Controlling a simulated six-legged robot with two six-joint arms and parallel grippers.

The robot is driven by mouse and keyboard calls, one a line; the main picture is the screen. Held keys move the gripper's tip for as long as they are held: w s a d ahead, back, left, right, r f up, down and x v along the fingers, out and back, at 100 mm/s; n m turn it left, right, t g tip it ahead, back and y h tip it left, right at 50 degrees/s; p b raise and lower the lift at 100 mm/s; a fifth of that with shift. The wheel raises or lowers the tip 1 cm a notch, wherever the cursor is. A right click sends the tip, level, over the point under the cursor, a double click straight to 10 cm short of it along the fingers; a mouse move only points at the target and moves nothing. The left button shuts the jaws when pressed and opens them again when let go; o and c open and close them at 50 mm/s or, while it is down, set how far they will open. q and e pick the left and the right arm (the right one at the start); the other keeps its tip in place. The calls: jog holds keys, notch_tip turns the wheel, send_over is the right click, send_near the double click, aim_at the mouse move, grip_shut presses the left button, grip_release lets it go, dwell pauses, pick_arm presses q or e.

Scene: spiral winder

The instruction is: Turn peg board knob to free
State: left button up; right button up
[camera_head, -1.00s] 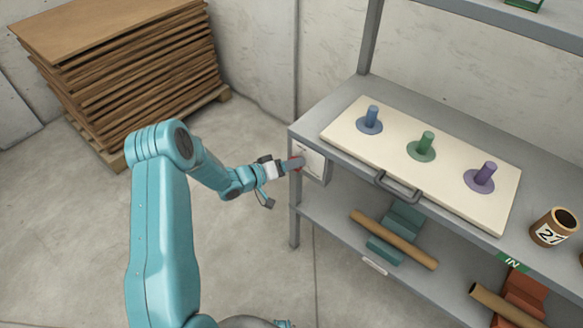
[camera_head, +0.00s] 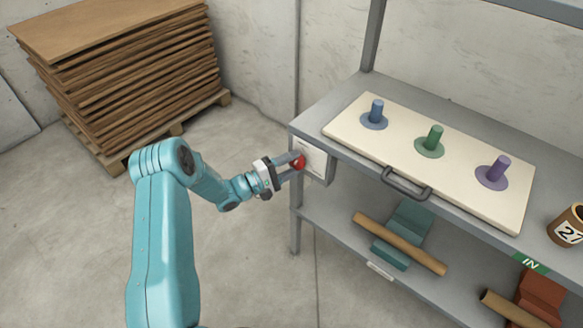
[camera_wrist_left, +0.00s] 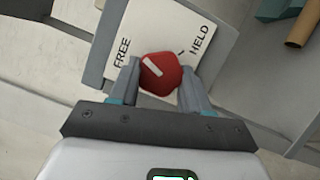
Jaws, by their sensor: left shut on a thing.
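The red knob (camera_head: 299,161) is on a pale panel (camera_head: 313,161) at the left end of the grey shelf. In the left wrist view the knob (camera_wrist_left: 161,73) sits between the labels FREE and HELD, and its white mark leans to the upper left, toward the FREE side. My left gripper (camera_head: 296,163) is shut on the knob, one finger on each side, also in the left wrist view (camera_wrist_left: 163,82). The peg board (camera_head: 455,180) lies on the shelf top with a blue, a green and a purple peg. My right gripper is out of view.
A grey handle (camera_head: 406,188) is at the board's front edge. A brown pot (camera_head: 568,226) marked 27 stands to the right. Cardboard tubes rest on supports on the lower shelf. A stack of brown sheets (camera_head: 140,75) stands back left; the floor between is clear.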

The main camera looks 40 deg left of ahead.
pick_arm(q)
jog(key=shift+d+f+n+t+b, duration=0.1)
jog(key=shift+n+t+b, duration=0.8)
jog(key=shift+n, duration=1.5)
jog(key=o, duration=1.1)
jog(key=shift+c, duration=0.2)
jog(key=v, duration=1.6)
jog(key=shift+s, duration=0.2)
